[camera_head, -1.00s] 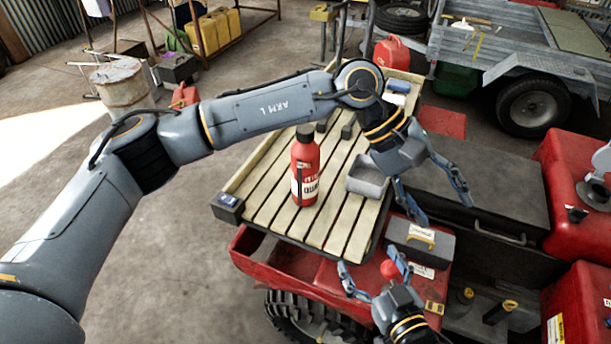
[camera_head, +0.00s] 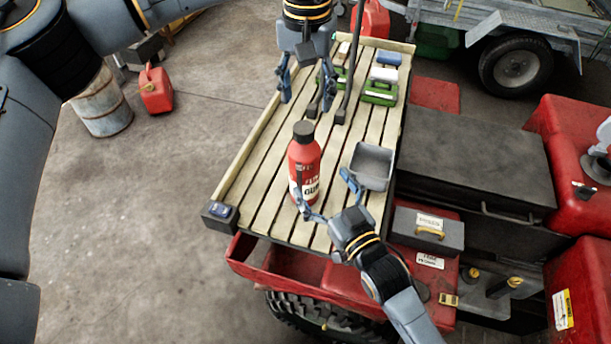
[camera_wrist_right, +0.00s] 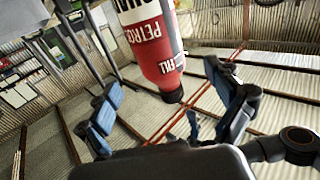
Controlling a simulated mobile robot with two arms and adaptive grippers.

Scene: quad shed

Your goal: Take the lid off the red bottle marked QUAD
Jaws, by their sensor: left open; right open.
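The red bottle (camera_head: 305,165) with a dark lid (camera_head: 303,131) stands upright on the slatted wooden rack. Its white label is partly covered by my right gripper. In the right wrist view the bottle (camera_wrist_right: 150,45) appears upside down, with its lid (camera_wrist_right: 174,90) on and "PETRO" and "FILL" readable. My right gripper (camera_head: 322,184) is open on the near side of the bottle. One finger overlaps its lower body and the other is to its right; I cannot tell whether they touch. My left gripper (camera_head: 307,90) is open and empty, above the rack beyond the bottle.
A grey tray (camera_head: 372,165) sits right of the bottle. Green boxes (camera_head: 380,92) and dark upright bars (camera_head: 345,85) are behind it. A grey box (camera_head: 428,228) stands at the rack's right. The rack's left slats are clear.

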